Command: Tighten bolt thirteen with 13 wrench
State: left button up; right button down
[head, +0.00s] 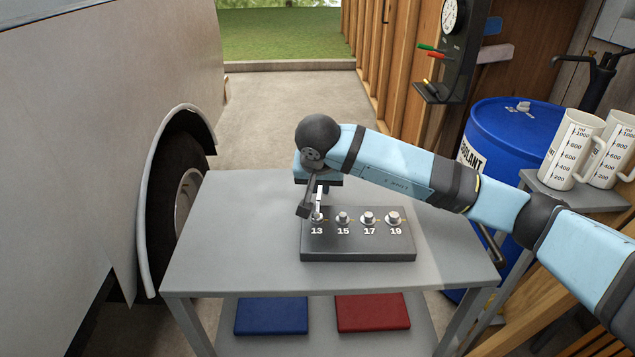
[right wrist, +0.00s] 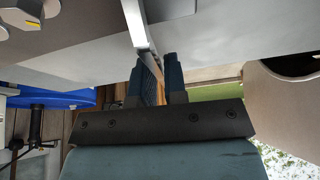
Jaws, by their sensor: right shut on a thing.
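A dark block (head: 358,243) on the grey table holds a row of bolts marked 13, 15, 17 and 19. Bolt thirteen (head: 317,216) is at the left end, partly hidden by my right gripper. My right gripper (head: 314,194) is over the left end of the block, shut on a silver wrench (head: 320,208). In the right wrist view the wrench (right wrist: 136,22) runs up from between the fingers (right wrist: 158,84). The wrench's lower end is at bolt thirteen; I cannot tell whether it is seated on it. My left gripper is not in view.
The grey table (head: 235,225) is clear around the block. A blue mat (head: 271,316) and a red mat (head: 373,313) lie on its lower shelf. A blue drum (head: 510,125) and white measuring jugs (head: 572,150) stand right. A vehicle wheel (head: 187,200) is left.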

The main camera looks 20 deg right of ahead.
jog(key=shift+s+d+f+m+h, duration=0.2)
jog(key=shift+d+m, duration=0.1)
jog(key=shift+m, duration=0.2)
jog(key=shift+s+d+f+m+h, duration=0.1)
jog(key=shift+s+d+m+h, duration=0.15)
jog(key=shift+m, duration=0.25)
jog(key=shift+r+h+b, duration=0.2)
jog(key=shift+h+b, duration=0.05)
jog(key=shift+b, duration=0.05)
jog(key=shift+s, duration=0.1)
jog(key=shift+s+d+m, duration=0.1)
jog(key=shift+d+m, duration=0.1)
jog(key=shift+m, duration=0.2)
jog(key=shift+s+d+m+g+h+p, duration=0.35)
jog(key=shift+s+d+m+h, duration=0.1)
jog(key=shift+m, duration=0.45)
